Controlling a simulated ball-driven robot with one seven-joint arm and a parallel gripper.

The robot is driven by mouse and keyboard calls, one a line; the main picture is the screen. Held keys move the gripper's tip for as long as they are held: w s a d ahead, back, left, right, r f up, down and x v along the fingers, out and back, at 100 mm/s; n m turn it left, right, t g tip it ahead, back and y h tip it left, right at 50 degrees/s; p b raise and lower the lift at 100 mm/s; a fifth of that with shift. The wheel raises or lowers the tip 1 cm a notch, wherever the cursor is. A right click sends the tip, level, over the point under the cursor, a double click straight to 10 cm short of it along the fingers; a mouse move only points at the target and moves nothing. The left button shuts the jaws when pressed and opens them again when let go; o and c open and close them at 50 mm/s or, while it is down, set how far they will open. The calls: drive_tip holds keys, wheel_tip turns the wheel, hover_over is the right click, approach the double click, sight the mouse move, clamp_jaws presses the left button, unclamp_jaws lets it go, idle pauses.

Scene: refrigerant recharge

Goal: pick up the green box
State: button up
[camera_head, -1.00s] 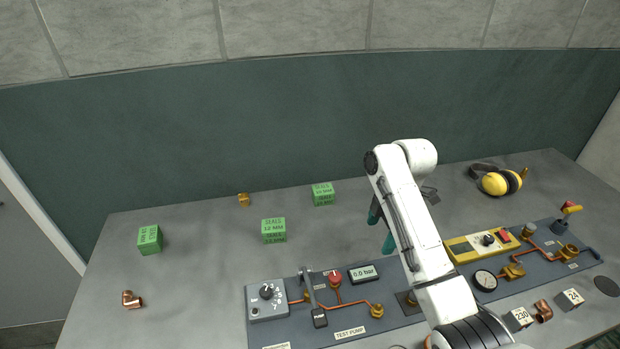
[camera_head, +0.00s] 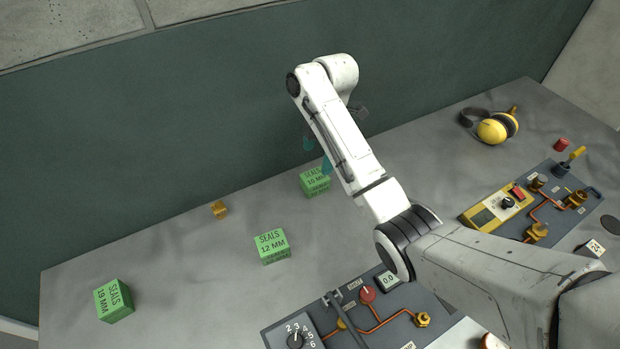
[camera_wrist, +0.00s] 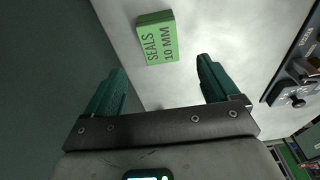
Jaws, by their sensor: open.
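Three green boxes stand on the grey bench. The SEALS 10 MM box (camera_head: 315,183) is at the back, the SEALS 12 MM box (camera_head: 272,247) is nearer and to its left, and the 19 MM box (camera_head: 114,301) is at the far left. My gripper (camera_head: 317,153) is open and empty above the 10 MM box, its teal fingers partly hidden by my arm. In the wrist view the 10 MM box (camera_wrist: 158,42) lies beyond the gap between the fingertips (camera_wrist: 160,70), its label facing me, not touched.
A small brass fitting (camera_head: 220,209) lies left of the 10 MM box. The test pump panel (camera_head: 375,315) is at the front, with a yellow device (camera_head: 497,208) to its right. Yellow ear defenders (camera_head: 497,127) lie at the back right. The dark green wall (camera_head: 200,130) rises behind the bench.

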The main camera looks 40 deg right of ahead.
sight(316, 176)
drive_tip(key=f, duration=0.1)
drive_tip(key=f+b, duration=0.1)
drive_tip(key=f, duration=0.1)
drive_tip(key=f+b, duration=0.1)
drive_tip(key=shift+w+a+f, duration=0.1)
drive_tip(key=shift+a+f, duration=0.2)
drive_tip(key=shift+a, duration=0.05)
drive_tip(key=shift+a+f+p, duration=0.1)
drive_tip(key=shift+f+p, duration=0.45)
drive_tip(key=shift+f, duration=2.15)
drive_tip(key=c, duration=1.1)
